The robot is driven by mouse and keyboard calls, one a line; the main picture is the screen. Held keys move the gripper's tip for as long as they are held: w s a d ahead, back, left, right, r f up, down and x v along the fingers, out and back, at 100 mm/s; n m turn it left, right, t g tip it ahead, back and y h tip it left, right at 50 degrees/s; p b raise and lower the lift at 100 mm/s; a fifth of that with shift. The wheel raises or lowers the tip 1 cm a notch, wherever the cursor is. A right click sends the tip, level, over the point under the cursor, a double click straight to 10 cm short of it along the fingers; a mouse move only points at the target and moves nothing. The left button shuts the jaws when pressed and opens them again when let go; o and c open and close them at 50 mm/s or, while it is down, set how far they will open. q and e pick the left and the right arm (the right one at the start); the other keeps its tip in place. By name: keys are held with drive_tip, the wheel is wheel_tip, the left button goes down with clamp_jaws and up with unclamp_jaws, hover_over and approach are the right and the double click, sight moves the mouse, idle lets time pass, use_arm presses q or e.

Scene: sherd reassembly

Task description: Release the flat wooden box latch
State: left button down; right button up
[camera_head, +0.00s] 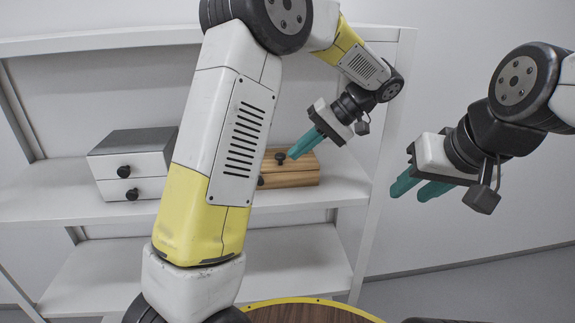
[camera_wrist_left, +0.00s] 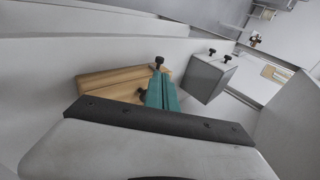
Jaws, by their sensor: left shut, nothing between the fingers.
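The flat wooden box (camera_head: 295,180) lies on the middle shelf, partly hidden behind my left arm. It also shows in the left wrist view (camera_wrist_left: 100,84). A black knob (camera_head: 281,157) stands at its top, also seen in the left wrist view (camera_wrist_left: 159,61); a second dark knob (camera_wrist_left: 140,94) sits lower on the box. My left gripper (camera_head: 291,157) is shut and empty, its teal fingertips close beside the upper knob; I cannot tell whether they touch it. My right gripper (camera_head: 408,194) is open and empty, away to the right of the shelf.
A grey and white drawer box (camera_head: 130,163) with two black knobs stands to the left on the same shelf (camera_head: 50,205). A shelf upright (camera_head: 378,200) rises just right of the wooden box. A round brown surface with a yellow rim (camera_head: 330,302) is below in front.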

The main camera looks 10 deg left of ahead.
sight(263, 180)
idle(0.3)
use_arm(q)
drive_tip(key=x, duration=1)
